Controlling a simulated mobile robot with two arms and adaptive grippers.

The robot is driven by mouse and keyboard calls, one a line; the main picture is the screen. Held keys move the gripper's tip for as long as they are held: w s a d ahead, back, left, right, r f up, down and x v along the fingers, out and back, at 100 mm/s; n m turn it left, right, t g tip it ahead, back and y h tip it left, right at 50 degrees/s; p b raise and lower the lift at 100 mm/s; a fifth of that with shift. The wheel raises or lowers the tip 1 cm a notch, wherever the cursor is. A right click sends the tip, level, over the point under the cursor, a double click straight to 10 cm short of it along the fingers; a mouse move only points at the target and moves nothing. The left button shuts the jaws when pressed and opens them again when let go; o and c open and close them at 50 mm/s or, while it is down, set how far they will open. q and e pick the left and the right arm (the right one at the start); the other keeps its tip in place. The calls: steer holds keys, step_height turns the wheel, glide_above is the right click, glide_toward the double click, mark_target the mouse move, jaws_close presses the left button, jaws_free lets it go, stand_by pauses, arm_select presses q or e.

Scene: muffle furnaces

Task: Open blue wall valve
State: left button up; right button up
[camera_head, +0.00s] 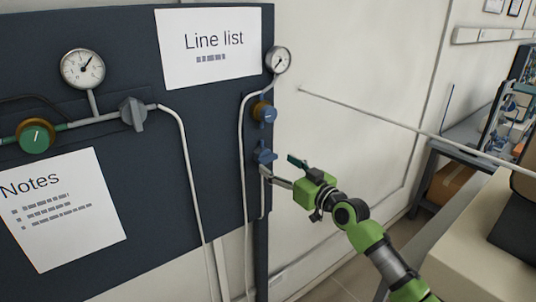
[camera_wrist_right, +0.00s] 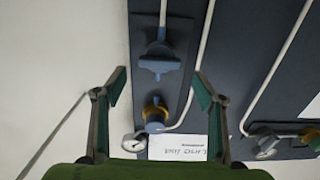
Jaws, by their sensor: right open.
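The blue wall valve (camera_head: 264,154) is mounted on the thin pipe at the right edge of the dark wall panel. In the right wrist view the blue valve (camera_wrist_right: 160,62) shows its handle lying crosswise, a little beyond my fingertips. My right gripper (camera_head: 280,168) is open, close to the valve at its lower right. In its wrist view the green-padded fingers of the gripper (camera_wrist_right: 160,82) are spread wide with nothing between the tips. Contact with the valve cannot be told. My left gripper is not in view.
A brass regulator with a blue knob (camera_head: 264,112) and a gauge (camera_head: 278,60) sit above the valve. A grey valve (camera_head: 133,113), green regulator (camera_head: 35,136) and larger gauge (camera_head: 83,69) are on the left. A bench (camera_head: 465,135) stands at right.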

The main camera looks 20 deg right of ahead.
mark_target(270, 159)
steer(key=shift+x, duration=2.95)
steer(key=c, duration=1.1)
